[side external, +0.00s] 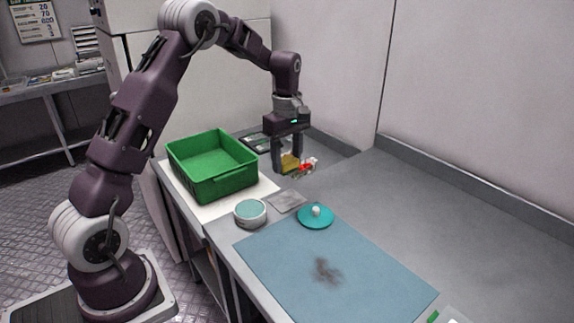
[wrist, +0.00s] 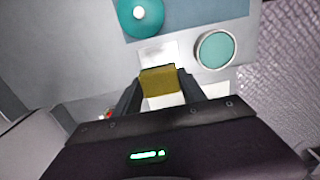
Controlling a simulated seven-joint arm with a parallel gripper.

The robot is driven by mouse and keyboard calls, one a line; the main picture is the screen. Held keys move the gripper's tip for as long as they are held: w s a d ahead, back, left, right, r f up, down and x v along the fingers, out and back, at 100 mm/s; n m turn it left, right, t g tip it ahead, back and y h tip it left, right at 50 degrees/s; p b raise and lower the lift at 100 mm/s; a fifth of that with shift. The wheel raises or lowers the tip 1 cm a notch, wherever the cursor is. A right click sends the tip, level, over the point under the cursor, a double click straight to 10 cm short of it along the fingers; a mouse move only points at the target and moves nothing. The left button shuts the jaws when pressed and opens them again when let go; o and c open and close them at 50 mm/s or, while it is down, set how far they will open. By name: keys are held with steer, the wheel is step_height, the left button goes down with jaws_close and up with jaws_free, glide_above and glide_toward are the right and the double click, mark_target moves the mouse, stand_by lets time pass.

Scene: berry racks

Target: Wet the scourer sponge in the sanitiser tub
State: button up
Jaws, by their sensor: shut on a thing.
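My gripper (side external: 289,168) points down and is shut on the scourer sponge (side external: 290,162), a yellow-brown block. In the wrist view, the sponge (wrist: 159,82) sits between the two fingers. The sanitiser tub (side external: 250,212) is round and pale, with teal liquid showing in its open top. It stands nearer the side camera than my gripper and to its left. The tub (wrist: 215,49) also shows ahead and to the right of the sponge in the wrist view. A teal round lid (side external: 316,217) with a white knob lies apart from the tub, to its right.
A green crate (side external: 213,184) stands left of my gripper. A thin grey plate (side external: 287,201) lies between tub and lid. A blue mat (side external: 280,253) with a dark smudge (side external: 325,269) covers the front. Small red and white items (side external: 308,165) lie behind the sponge.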

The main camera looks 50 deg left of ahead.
steer(key=o, duration=0.6)
steer(key=c, duration=0.5)
glide_toward(250, 208)
steer(key=shift+s+f, duration=0.1)
steer(key=shift+f, duration=2.65)
steer(key=shift+f, duration=0.6)
steer(key=shift+r, duration=3.55)
